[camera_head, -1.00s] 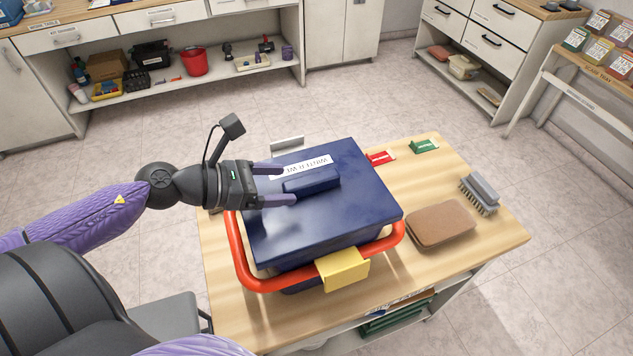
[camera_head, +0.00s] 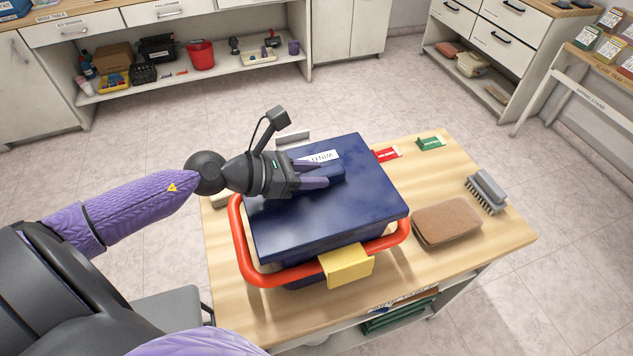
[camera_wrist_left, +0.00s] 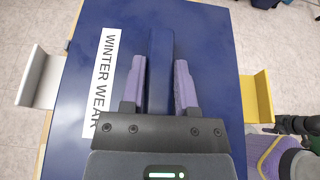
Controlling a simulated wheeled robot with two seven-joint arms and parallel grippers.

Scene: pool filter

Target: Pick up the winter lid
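The winter lid (camera_head: 330,218) is a dark blue slab lying flat on a dark blue box framed by a red tube. It has a white label, read as "WINTER WEAR" in the left wrist view (camera_wrist_left: 105,80), and a raised blue bar handle (camera_wrist_left: 160,65). My left gripper (camera_head: 325,174) is over the lid, with its purple fingers on either side of the handle. My right gripper is not in view.
A yellow latch (camera_head: 346,265) is on the box's near side and a pale one (camera_head: 292,138) on its far side. A brown pad (camera_head: 446,223) and a grey brush (camera_head: 486,191) lie at the right. Red (camera_head: 386,155) and green (camera_head: 430,143) tags stand behind.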

